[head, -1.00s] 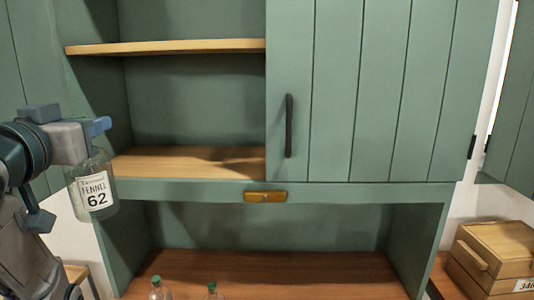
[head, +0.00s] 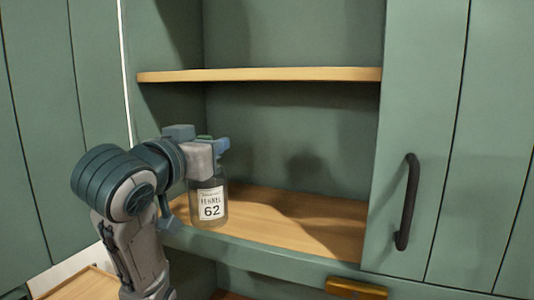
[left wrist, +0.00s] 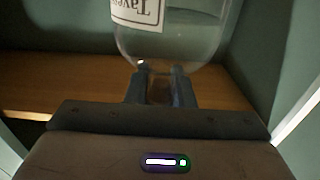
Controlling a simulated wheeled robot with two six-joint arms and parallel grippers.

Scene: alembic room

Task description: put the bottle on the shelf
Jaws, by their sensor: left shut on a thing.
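The bottle (head: 211,211) is clear glass with a white label reading "FENNEL 62" and a green top. My left gripper (head: 218,148) is shut on the bottle near its top and holds it upright. In the left wrist view, the bottle (left wrist: 190,38) shows between the fingers (left wrist: 163,88). The bottle is at the left front of the lower shelf board (head: 290,222). I cannot tell whether its base touches the board. An upper shelf board (head: 270,75) runs above it. My right gripper is not in view.
A closed green cabinet door with a black handle (head: 407,202) stands right of the open shelf. A brass latch (head: 356,288) is on the rail below. The lower board is clear right of the bottle. A green panel (head: 60,130) stands at left.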

